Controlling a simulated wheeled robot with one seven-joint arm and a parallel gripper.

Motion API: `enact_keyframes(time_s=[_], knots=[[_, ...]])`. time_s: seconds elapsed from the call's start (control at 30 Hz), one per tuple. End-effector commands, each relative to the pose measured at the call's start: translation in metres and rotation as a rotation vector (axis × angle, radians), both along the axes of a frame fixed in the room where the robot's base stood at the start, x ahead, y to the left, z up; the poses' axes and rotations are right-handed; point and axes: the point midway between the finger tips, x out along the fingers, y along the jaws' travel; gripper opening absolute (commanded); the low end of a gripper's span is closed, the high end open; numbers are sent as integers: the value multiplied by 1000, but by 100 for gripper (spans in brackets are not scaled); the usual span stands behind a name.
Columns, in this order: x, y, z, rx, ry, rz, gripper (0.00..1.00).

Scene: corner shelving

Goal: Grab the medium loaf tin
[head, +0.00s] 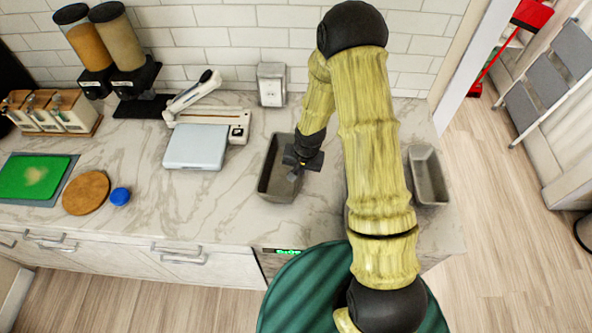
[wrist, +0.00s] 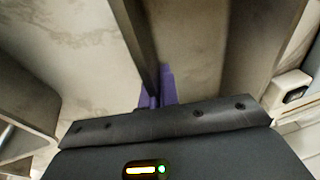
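A dark grey loaf tin (head: 267,182) stands on the counter left of my arm in the head view. My gripper (head: 293,176) is at its right long wall. In the wrist view the purple fingers (wrist: 158,92) are close together, one on each side of the tin's thin wall (wrist: 138,38), and look shut on it. The tin seems to rest on the counter. A smaller-looking grey loaf tin (head: 428,178) stands at the counter's right end.
In the wrist view, another grey tin (wrist: 25,90) is at the left, with bare marble between. A green board (head: 35,176) lies far left.

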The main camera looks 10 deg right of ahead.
Motion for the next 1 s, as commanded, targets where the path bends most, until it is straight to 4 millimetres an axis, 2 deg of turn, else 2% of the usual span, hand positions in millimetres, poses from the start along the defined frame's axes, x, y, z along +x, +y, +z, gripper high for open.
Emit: enact_keyframes(time_s=[0.53, 0.7, 1.0], knots=[[3, 0, 84, 3, -11, 0, 0], [2, 1, 93, 2, -8, 1, 0], [2, 1, 94, 3, -7, 2, 0]])
